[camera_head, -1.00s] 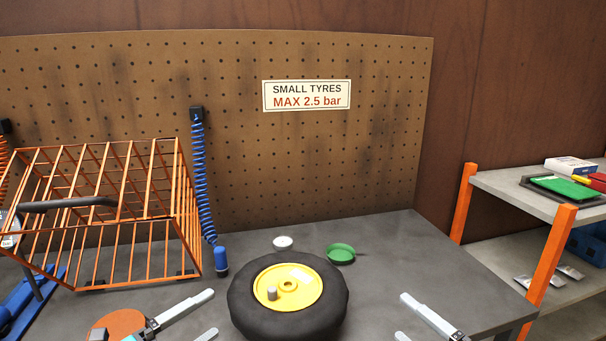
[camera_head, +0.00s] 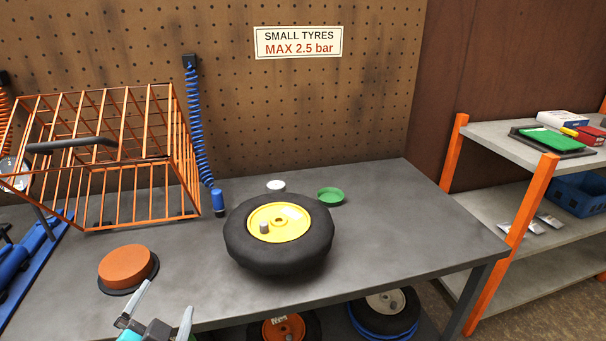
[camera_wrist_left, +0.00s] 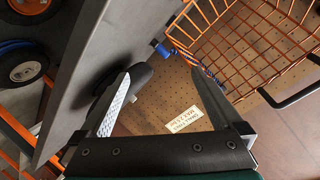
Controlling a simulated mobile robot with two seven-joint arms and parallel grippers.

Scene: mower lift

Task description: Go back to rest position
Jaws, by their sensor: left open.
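My left gripper (camera_head: 163,319) is at the bottom left of the head view, in front of the bench's front edge. Its two fingers are apart with nothing between them. In the left wrist view the open fingers (camera_wrist_left: 165,88) show with empty space between. My right gripper is not in view. A black tyre with a yellow hub (camera_head: 280,221) lies flat on the grey bench (camera_head: 400,220), apart from the left gripper. An orange round pad (camera_head: 126,266) lies on the bench just beyond the left gripper.
An orange wire cage (camera_head: 110,160) stands at the bench's left. A blue coiled hose (camera_head: 196,120) hangs on the pegboard. A green dish (camera_head: 330,196) and a white cap (camera_head: 275,186) lie behind the tyre. More wheels (camera_head: 386,312) sit under the bench. A shelf (camera_head: 490,132) stands right.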

